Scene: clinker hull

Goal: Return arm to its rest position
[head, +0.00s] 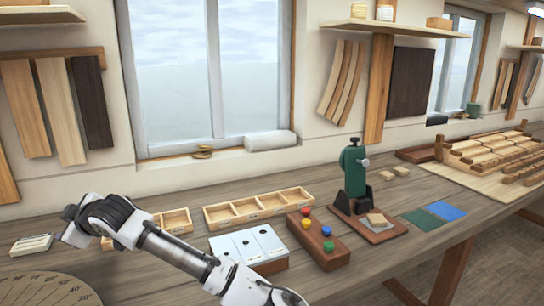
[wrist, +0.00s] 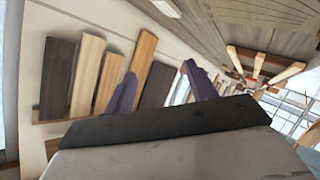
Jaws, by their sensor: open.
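My arm (head: 175,250) reaches from the bottom middle of the head view out to the left, over the workbench (head: 330,285). Its end, my gripper (head: 70,220), is at the left, above the bench, partly hidden by the dark wrist. In the wrist view my gripper (wrist: 159,72) shows two purple fingers spread apart with nothing between them. Beyond them are wooden boards (wrist: 88,75) on the wall, apart from the fingers.
Small wooden trays (head: 258,205) lie behind the arm. A white-topped box (head: 248,243), a block with coloured knobs (head: 318,240) and a green press (head: 354,175) stand to its right. A printed angle dial (head: 45,292) lies at the lower left.

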